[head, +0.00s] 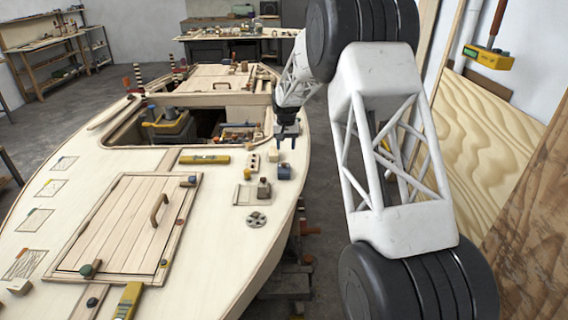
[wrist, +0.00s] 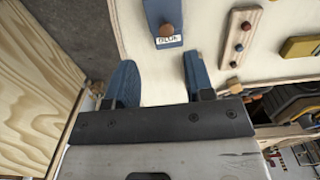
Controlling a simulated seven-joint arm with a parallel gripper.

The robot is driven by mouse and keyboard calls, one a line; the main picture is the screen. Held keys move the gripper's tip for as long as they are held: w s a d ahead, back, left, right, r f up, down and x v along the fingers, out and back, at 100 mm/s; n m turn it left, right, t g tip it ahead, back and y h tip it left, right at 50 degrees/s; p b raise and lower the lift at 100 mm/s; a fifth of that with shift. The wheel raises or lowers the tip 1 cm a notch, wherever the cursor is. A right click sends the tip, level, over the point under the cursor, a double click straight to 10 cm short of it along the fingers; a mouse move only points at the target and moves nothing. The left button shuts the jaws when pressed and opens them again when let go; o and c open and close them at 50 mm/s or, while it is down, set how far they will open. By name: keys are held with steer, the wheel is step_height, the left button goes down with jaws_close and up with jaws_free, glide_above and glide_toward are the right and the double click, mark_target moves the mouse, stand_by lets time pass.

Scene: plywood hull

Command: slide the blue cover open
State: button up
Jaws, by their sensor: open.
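The blue cover (wrist: 157,40) lies flat on the pale plywood deck at the top of the wrist view, partly cut off by the frame edge. It carries a round brown knob (wrist: 167,30) and a white label reading BLUE. In the head view a small blue piece (head: 285,172), which looks like this cover, sits near the deck's right edge. My gripper (wrist: 159,80) is open, its two blue fingers apart with bare deck between them. The cover lies beyond the fingertips, apart from them. In the head view my gripper (head: 287,140) hangs just above and behind the blue piece.
A wooden strip with coloured pegs (wrist: 240,35) and a yellow block (wrist: 300,47) lie right of the cover. The open hatch (head: 205,125) holds tools. A round vented disc (head: 257,219) and a closed wooden hatch (head: 125,225) are nearer. Plywood sheets lean at right.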

mark_target(284, 163)
steer(key=shift+w+a+f, duration=0.35)
steer(key=shift+w+f, duration=0.3)
steer(key=shift+f, duration=0.2)
steer(key=shift+f, duration=3.85)
jaws_close()
